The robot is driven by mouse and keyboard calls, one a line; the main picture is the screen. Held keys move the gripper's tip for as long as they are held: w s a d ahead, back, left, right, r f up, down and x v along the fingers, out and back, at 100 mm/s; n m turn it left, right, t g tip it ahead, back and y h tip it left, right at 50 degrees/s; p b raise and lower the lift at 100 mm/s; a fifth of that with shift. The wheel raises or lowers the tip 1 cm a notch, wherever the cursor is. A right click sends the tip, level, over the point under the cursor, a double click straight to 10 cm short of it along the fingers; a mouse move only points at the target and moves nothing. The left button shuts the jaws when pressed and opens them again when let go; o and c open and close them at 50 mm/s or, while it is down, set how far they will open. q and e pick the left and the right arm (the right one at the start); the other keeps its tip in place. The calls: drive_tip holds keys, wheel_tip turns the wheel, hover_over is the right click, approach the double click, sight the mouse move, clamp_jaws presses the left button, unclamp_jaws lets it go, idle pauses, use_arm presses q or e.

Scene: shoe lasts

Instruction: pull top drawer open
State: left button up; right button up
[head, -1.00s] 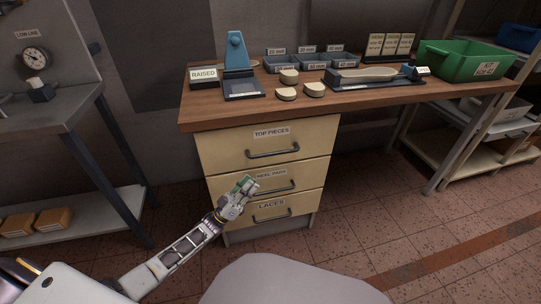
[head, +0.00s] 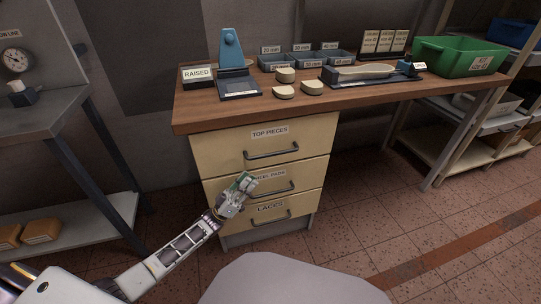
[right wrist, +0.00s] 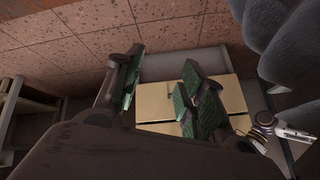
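The top drawer (head: 228,150), cream and labelled TOP PIECES, is shut under the wooden bench top. Its dark bar handle (head: 271,153) runs across its front. My left gripper (head: 244,184) is below that handle, in front of the left part of the middle drawer (head: 305,177); contact and finger gap cannot be made out. In the right wrist view my right gripper (right wrist: 160,85) has its green-padded fingers wide apart with nothing between them. Cream drawer fronts (right wrist: 155,104) show beyond them, partly hidden by the fingers.
The bench top (head: 200,117) holds a blue stand (head: 232,55), a RAISED sign (head: 197,74), cream pieces, small grey bins and a green crate (head: 460,57). The LACES drawer (head: 240,220) is lowest. A grey shelf table (head: 40,115) stands at left. Floor at right is clear.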

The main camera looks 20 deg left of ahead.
sight(270, 155)
use_arm(q)
drive_tip(key=b+x, duration=0.1)
drive_tip(key=x, duration=1.1)
drive_tip(key=shift+w+d+r+b, duration=0.2)
drive_tip(key=shift+d+r+b, duration=0.05)
drive_tip(key=shift+b, duration=0.05)
use_arm(e)
wheel_tip(270, 155, down, 3)
drive_tip(key=shift+s+a+r, duration=0.1)
drive_tip(key=shift+s+a, duration=0.05)
use_arm(q)
drive_tip(key=shift+c, duration=0.2)
use_arm(e)
drive_tip(key=shift+t, duration=0.3)
use_arm(q)
clamp_jaws()
use_arm(e)
drive_tip(key=shift+w+r, duration=0.2)
drive_tip(key=shift+w, duration=0.2)
